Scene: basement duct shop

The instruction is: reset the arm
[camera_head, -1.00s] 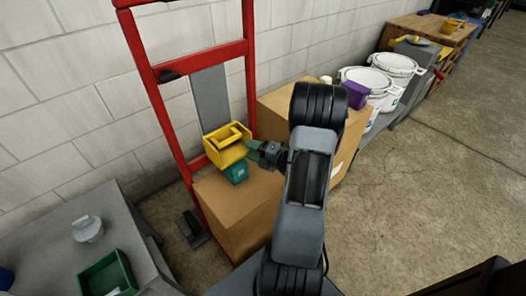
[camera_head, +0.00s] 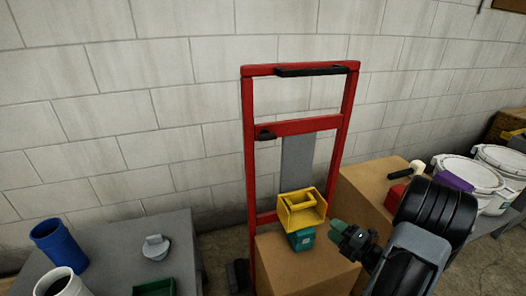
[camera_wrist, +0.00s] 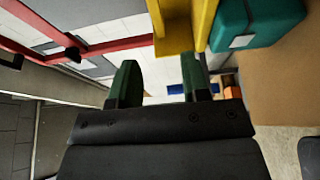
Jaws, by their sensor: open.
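My arm reaches in from the lower right in the head view, and my gripper (camera_head: 338,227) is just right of a yellow bin (camera_head: 302,212). In the wrist view the two green fingers of my gripper (camera_wrist: 162,82) stand apart with nothing between them. The yellow bin also shows in the wrist view (camera_wrist: 172,45), beyond the fingertips. A teal box (camera_head: 302,240) is by the yellow bin's underside, on a cardboard box (camera_head: 300,268); it also shows at the upper right of the wrist view (camera_wrist: 258,25).
A red hand truck (camera_head: 250,150) stands against the block wall behind the boxes. A grey table (camera_head: 110,262) at left holds a blue cup (camera_head: 58,243), a white cup (camera_head: 62,284) and a green bin (camera_head: 153,287). White buckets (camera_head: 470,180) stand at right.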

